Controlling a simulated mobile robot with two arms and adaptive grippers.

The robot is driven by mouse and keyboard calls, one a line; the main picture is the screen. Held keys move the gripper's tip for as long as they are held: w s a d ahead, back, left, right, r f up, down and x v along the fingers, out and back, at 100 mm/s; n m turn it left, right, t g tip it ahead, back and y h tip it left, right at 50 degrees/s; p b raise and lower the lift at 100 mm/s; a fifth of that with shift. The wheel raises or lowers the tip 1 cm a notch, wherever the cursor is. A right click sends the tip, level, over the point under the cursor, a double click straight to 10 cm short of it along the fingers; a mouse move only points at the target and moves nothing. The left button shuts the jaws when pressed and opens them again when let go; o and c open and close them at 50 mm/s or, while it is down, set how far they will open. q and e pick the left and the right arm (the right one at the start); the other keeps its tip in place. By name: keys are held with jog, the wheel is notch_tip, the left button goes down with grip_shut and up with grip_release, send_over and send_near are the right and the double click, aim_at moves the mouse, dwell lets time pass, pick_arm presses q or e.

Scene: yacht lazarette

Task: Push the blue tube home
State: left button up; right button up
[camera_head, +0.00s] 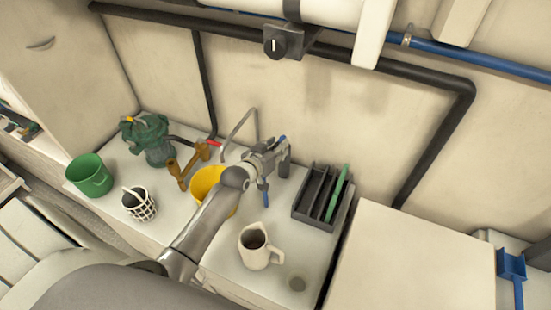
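My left gripper (281,162) is above the white counter, left of the dark slotted rack (312,198). Blue shows above the fingers and below them, as one slanted blue tube (265,192); the fingers hide its middle and appear closed on it. The tube is apart from the rack. A green tube (337,192) stands tilted in the rack's right side. The other rack slots look dark and empty. My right gripper is not in view.
A white pitcher (258,250) stands in front of the rack, and a yellow bucket (206,184) is behind my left arm. A green bucket (90,176), white basket (138,206) and green pump (149,140) stand left. A black pipe (438,140) runs along the wall.

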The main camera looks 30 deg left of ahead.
pick_arm(q)
grip_shut()
jog(key=shift+r, duration=0.15)
